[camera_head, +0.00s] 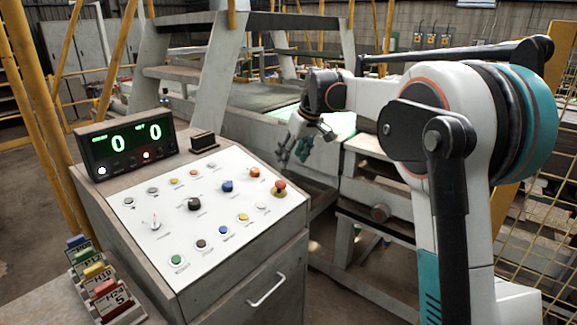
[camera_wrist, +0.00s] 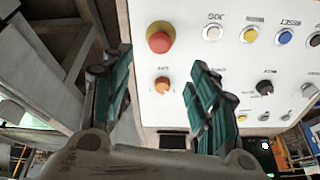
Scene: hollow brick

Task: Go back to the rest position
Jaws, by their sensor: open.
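My gripper (camera_head: 294,147) hangs in the air to the right of the control console's far right edge in the head view. In the wrist view its two teal fingers (camera_wrist: 158,98) are spread apart with nothing between them. The console's white panel (camera_head: 215,225) carries several buttons and knobs. The red emergency button (camera_head: 279,186) sits at the panel's right edge; it also shows in the wrist view (camera_wrist: 159,38), beyond the fingers. An orange knob (camera_wrist: 162,85) shows between the fingers in the wrist view. My gripper touches none of these controls as far as I can see.
A display (camera_head: 127,144) reading 0 and 0 stands at the panel's back left. Coloured labelled blocks (camera_head: 100,280) stand in a rack at the lower left. A metal frame and conveyor (camera_head: 240,128) stand behind the console. A yellow mesh fence (camera_head: 540,240) is at the right.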

